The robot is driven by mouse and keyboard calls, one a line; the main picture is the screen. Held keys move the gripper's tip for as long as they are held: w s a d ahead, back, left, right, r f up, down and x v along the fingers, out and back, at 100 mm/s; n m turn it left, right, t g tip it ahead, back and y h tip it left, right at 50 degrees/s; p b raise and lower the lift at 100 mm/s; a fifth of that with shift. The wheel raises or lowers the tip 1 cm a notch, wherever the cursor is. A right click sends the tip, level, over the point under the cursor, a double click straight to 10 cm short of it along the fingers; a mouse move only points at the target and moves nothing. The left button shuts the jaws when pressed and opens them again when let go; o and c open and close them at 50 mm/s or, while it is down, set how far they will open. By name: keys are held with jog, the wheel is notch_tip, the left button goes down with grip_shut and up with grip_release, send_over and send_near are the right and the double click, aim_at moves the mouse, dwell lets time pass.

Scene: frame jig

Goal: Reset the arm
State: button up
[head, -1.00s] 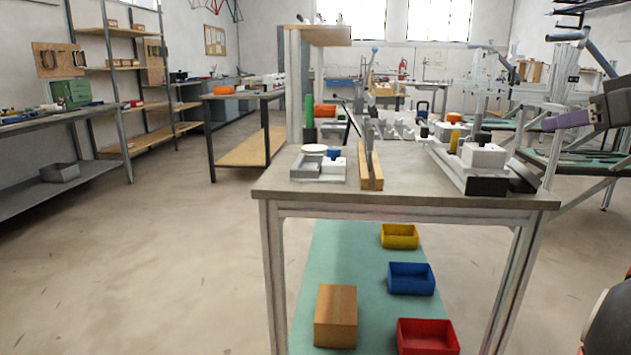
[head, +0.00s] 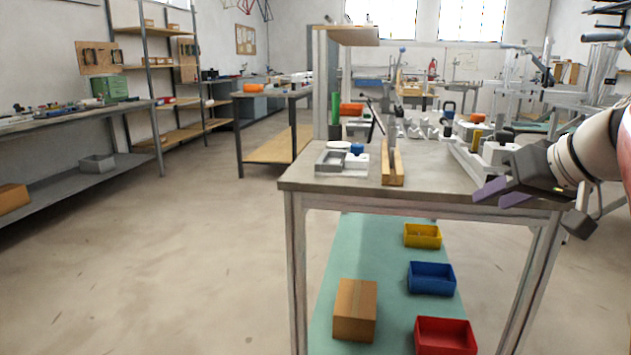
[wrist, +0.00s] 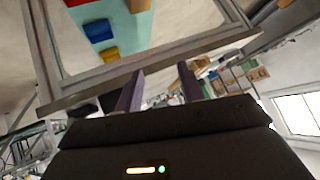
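My gripper (head: 492,195) is at the right of the head view, in front of the near right corner of the workbench (head: 345,188). Its two purple fingers are parted and nothing shows between them. In the wrist view my gripper (wrist: 160,78) also shows its two fingers apart, with the bench edge (wrist: 150,72) beyond them. The picture is tilted there, with the bench shelf towards the top. I cannot tell the exact gap between my gripper and the bench.
The bench top carries a wooden block (head: 392,175), a grey-white fixture (head: 342,162) and a long rail (head: 462,155). Below are a cardboard box (head: 355,310) and yellow (head: 422,236), blue (head: 431,279) and red (head: 445,337) bins. Open floor (head: 150,260) lies left.

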jog(key=s+a+f+g+h, duration=0.1)
jog(key=s+a+f, duration=0.6)
jog(key=f, duration=0.5)
jog(key=s+a+f+g+h, duration=0.2)
jog(key=s+a+f, duration=0.6)
jog(key=f, duration=0.4)
jog(key=shift+s, duration=0.55)
jog(key=shift+c, duration=0.3)
